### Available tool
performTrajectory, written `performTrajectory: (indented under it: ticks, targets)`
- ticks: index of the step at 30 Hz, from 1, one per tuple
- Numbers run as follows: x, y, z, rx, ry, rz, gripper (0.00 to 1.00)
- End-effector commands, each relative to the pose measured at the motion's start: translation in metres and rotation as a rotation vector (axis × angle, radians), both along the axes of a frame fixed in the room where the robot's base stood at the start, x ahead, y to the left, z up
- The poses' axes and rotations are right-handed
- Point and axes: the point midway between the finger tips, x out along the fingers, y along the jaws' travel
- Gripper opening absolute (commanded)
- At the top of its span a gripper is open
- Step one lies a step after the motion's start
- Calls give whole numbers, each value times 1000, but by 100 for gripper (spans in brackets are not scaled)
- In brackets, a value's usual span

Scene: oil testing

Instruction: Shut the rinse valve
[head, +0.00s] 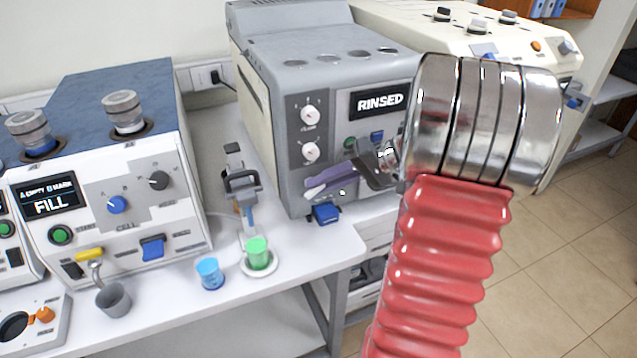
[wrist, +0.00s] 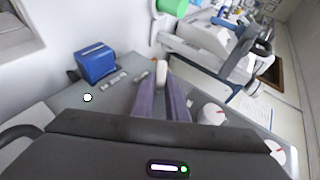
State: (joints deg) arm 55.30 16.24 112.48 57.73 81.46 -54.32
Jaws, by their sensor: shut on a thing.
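The grey rinse machine (head: 262,85) stands at the back centre of the head view with its display reading RINSED. My gripper (head: 322,188) is at its lower front, with purple fingers pointing left. A blue lever (head: 325,212) sits just below the fingers in the head view.
A green cup (head: 257,252) on a white dish and a blue cup (head: 209,273) stand on the bench left of my gripper. The FILL machine (head: 110,130) is at left, with a grey cup (head: 113,300) below its yellow handle. My red arm covers the right foreground.

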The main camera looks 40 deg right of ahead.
Motion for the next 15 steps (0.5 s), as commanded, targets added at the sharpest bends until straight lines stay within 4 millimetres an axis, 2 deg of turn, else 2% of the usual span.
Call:
performTrajectory:
  ticks: [15]
  targets:
    - [-2,-5,-13,437,-108,-1,0]
